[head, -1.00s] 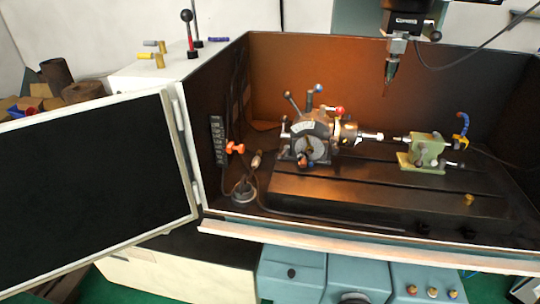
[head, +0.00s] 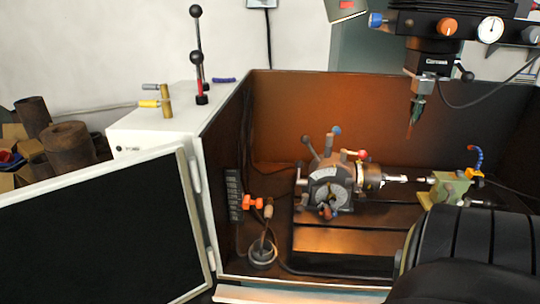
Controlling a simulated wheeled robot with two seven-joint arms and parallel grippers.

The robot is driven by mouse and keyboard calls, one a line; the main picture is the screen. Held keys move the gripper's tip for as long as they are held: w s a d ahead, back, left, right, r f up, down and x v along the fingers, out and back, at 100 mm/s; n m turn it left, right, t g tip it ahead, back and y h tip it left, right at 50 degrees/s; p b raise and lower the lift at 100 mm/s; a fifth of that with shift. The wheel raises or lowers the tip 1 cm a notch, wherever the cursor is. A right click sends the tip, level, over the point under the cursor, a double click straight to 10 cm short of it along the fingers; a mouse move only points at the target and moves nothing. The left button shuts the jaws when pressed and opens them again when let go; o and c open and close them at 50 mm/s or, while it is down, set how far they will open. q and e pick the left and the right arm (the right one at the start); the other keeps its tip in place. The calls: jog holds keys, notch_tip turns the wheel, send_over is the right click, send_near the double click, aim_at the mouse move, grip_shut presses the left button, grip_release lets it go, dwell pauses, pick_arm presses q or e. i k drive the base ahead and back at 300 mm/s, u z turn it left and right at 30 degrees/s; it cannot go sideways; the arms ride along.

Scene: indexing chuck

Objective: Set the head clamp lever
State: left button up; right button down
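The indexing head (head: 328,192) with its chuck (head: 369,175) sits on the machine table inside the open enclosure. A blue-tipped lever (head: 336,131) stands upright on top of the head. A lever with a dark grey knob (head: 306,140) leans up to the left, and a red-tipped lever (head: 362,154) points up to the right. A small crank handle (head: 328,212) is at the lower front of the dial. I cannot tell which of these is the head clamp lever. Neither of my grippers shows; a black arm link of mine fills the lower right.
A green tailstock (head: 449,188) stands right of the chuck, partly behind my arm. The spindle (head: 418,90) hangs above. The open door (head: 100,230) blocks the left front. A grey magnetic-looking base (head: 262,252) stands at left inside. The table front (head: 340,242) is clear.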

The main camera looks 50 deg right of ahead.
aim_at(299, 208)
jog(key=i, duration=0.45)
jog(key=z, duration=0.85)
